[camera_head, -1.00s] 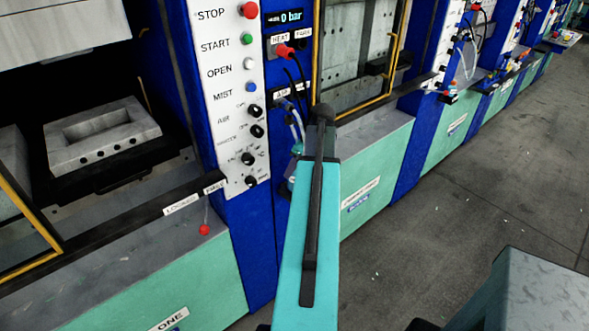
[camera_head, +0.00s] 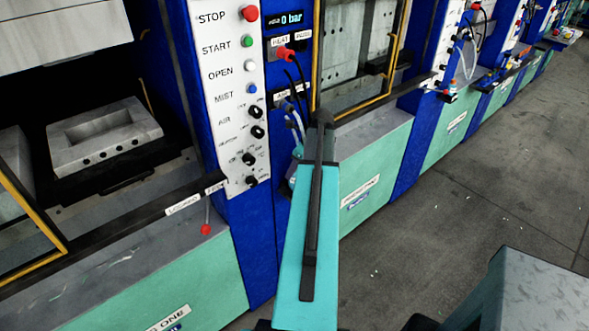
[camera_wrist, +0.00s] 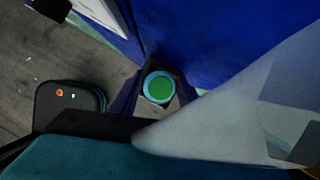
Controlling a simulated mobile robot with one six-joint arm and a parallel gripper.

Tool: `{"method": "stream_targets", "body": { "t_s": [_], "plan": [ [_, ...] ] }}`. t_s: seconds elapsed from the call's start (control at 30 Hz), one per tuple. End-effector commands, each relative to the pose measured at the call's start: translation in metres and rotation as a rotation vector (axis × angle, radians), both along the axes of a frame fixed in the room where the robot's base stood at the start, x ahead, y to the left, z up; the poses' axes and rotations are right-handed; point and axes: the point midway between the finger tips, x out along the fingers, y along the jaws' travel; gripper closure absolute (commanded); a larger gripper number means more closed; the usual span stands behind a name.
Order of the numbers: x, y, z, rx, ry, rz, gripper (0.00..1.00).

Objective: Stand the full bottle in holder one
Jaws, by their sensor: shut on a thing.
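In the wrist view my gripper (camera_wrist: 158,98) is shut on a round thing seen end-on, with a green middle and a pale teal rim; it looks like the bottle (camera_wrist: 160,87). One dark finger lies on each side of it. Its lower part and fill level are hidden. In the head view my teal arm hides the gripper. A small teal and whitish shape (camera_head: 297,156) shows beside the arm at the blue column, partly covered; I cannot tell whether it is a bottle or part of a holder. No holder is clearly visible.
The blue press column bears a white control panel (camera_head: 237,110) and a 0 bar display (camera_head: 285,20). Hoses (camera_head: 293,115) hang below it. An open press with a grey mould (camera_head: 103,135) stands left. A lever with a red knob (camera_head: 206,229) sits on its ledge. The floor (camera_head: 450,240) at right is clear.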

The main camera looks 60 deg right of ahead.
Motion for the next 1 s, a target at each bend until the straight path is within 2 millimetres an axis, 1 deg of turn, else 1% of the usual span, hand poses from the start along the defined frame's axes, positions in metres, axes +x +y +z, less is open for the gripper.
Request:
{"method": "stream_targets", "body": {
  "t_s": [0.2,0.63,0.67,0.7,0.77,1.0],
  "plan": [
    [0.0,0.0,-0.011,0.0,0.0,0.0,1.0],
    [0.0,0.0,-0.015,0.0,-0.001,0.0,1.0],
    [0.0,0.0,-0.015,0.0,0.0,0.0,0.54],
    [0.0,0.0,-0.015,0.0,0.0,0.0,0.47],
    [0.0,0.0,-0.015,0.0,0.0,0.0,0.39],
    [0.0,0.0,-0.014,0.0,0.0,0.0,0.39]
  ]
}}
